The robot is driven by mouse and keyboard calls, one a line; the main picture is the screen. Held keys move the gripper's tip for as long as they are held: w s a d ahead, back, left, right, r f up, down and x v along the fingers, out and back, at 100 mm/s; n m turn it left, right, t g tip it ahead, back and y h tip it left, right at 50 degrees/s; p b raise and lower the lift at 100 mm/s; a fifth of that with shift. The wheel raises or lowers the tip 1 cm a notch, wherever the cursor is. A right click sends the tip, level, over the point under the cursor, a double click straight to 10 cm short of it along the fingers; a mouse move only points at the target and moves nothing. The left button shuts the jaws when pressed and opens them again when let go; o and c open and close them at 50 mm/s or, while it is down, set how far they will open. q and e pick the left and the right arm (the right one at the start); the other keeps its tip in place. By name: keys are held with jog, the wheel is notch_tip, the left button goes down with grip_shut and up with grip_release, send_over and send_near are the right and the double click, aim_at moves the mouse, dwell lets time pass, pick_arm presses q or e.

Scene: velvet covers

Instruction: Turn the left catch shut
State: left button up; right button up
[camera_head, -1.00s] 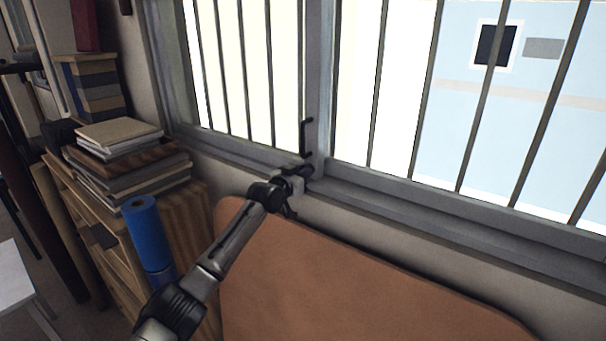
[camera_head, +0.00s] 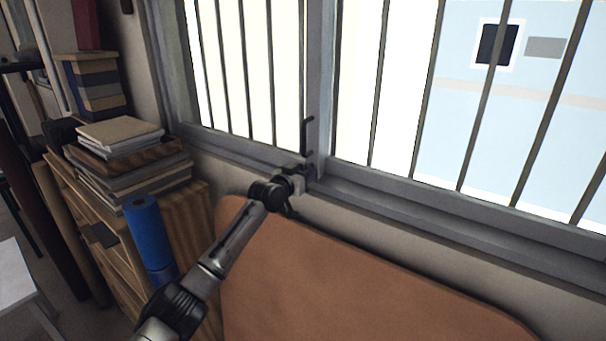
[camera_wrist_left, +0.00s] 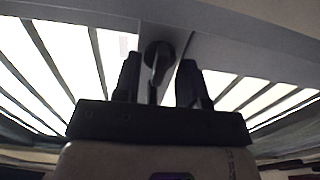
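A dark catch (camera_wrist_left: 158,58) with a rounded top and a narrow lever hanging down shows on the grey window frame in the left wrist view. My left gripper (camera_wrist_left: 160,72) is open, with one finger on each side of the lever. Whether the fingers touch it I cannot tell. In the head view my left gripper (camera_head: 303,174) is at the foot of the window's middle post, and its fingertips are too small to make out. A dark bracket-shaped handle (camera_head: 306,137) stands upright on that post just above it. My right gripper is not in view.
A brown padded panel (camera_head: 340,270) leans below the sill, under my left arm. At left stand a wooden shelf (camera_head: 190,225) with stacked books (camera_head: 120,155) and a blue roll (camera_head: 148,232). Dark bars (camera_head: 433,80) cross the window. The sill (camera_head: 440,215) to the right is clear.

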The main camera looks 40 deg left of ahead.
pick_arm(q)
jog(key=shift+s, duration=0.1)
jog(key=s+b, duration=0.4)
jog(key=s, duration=0.9)
jog(key=shift+s+d+b, duration=0.25)
jog(key=shift+s+b, duration=0.05)
jog(key=shift+s, duration=0.05)
